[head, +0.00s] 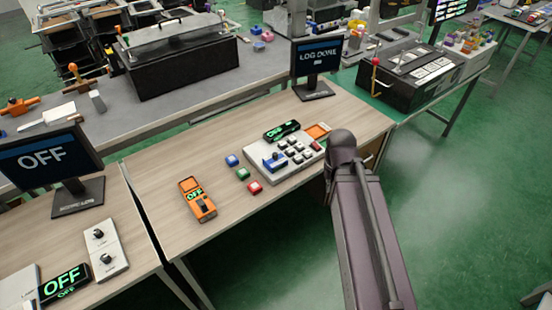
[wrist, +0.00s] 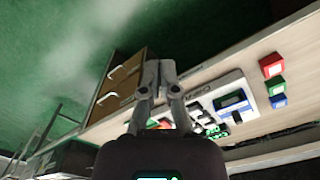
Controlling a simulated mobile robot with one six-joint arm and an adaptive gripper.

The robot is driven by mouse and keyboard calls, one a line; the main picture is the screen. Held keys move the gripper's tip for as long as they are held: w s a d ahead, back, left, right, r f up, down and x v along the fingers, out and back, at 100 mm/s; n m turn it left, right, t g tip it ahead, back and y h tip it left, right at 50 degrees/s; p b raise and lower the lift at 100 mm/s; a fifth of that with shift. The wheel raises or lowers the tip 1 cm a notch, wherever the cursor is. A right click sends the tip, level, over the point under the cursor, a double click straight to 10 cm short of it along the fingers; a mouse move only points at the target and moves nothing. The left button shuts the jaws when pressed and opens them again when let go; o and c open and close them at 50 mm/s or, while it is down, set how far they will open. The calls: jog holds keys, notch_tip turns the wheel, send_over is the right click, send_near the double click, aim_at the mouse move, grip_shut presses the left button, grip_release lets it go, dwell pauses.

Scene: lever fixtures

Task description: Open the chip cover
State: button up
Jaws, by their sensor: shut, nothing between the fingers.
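A white panel device (head: 262,170) lies on the wooden table. My gripper (wrist: 159,72) is shut and empty, apart from the device. In the head view my arm hides the gripper, near the table's right edge.
A monitor (head: 316,60) reading LOG DONE stands behind. Wooden drawers (wrist: 122,80) are under the table.

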jog(key=o, duration=0.3)
jog(key=shift+w, duration=0.1)
jog(key=o, duration=0.4)
jog(key=shift+w+a+r, duration=0.15)
jog(key=shift+w, duration=0.15)
jog(key=shift+c, duration=0.2)
jog(key=w+a+r+n+p, duration=0.1)
jog(key=w+a, duration=0.1)
jog(key=w, duration=0.1)
jog(key=w+a+r+n+p, duration=0.1)
jog(key=w+a, duration=0.1)
jog(key=w, duration=0.2)
jog(key=w+a+r+n+p, duration=0.1)
jog(key=w+a+p, duration=0.1)
jog(key=w+a, duration=0.1)
jog(key=shift+w+r, duration=0.25)
jog(key=shift+r, duration=0.15)
notch_tip(320, 180, up, 3)
jog(key=n+p, duration=0.3)
jog(key=n, duration=0.1)
send_over(275, 154)
jog(key=shift+w, duration=0.15)
jog(key=shift+f, duration=0.15)
notch_tip(275, 154, down, 13)
jog(key=b, duration=1.3)
jog(key=shift+f, duration=0.2)
jog(key=shift+b, duration=0.3)
